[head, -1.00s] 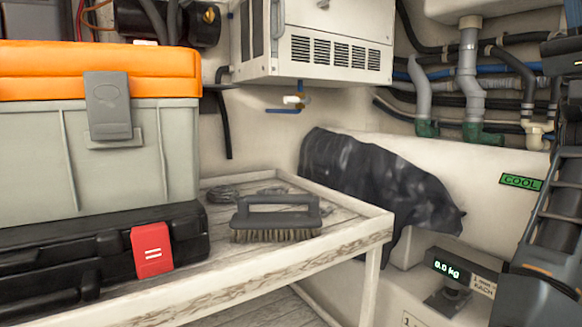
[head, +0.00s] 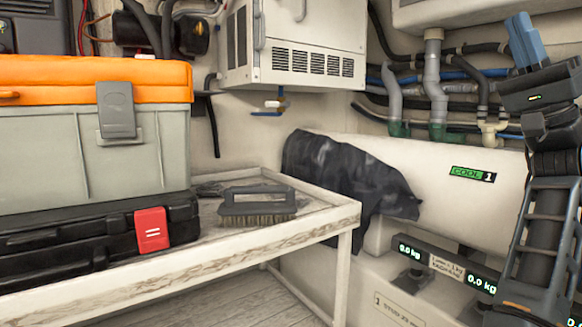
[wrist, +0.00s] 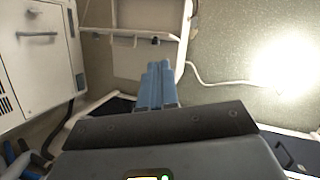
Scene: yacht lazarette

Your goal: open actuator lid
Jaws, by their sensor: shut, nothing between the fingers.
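No part in view is clearly marked as the actuator or its lid, so I cannot tell which thing it is. A dark cylindrical unit (head: 170,36) with hoses by it is partly in view at the top left of the head view, behind the toolbox. My gripper (head: 525,40) is raised at the upper right of the head view, in front of the pipes and apart from everything. Its blue fingers (wrist: 157,84) are together and empty in the wrist view.
An orange-lidded toolbox (head: 50,150) sits on a black case (head: 85,240) on a bench (head: 325,222), beside a brush (head: 257,205). A white vented cabinet (head: 305,40) hangs above. A dark cloth (head: 345,175) drapes a white cylinder (head: 430,160). Pale floor (head: 230,302) shows below.

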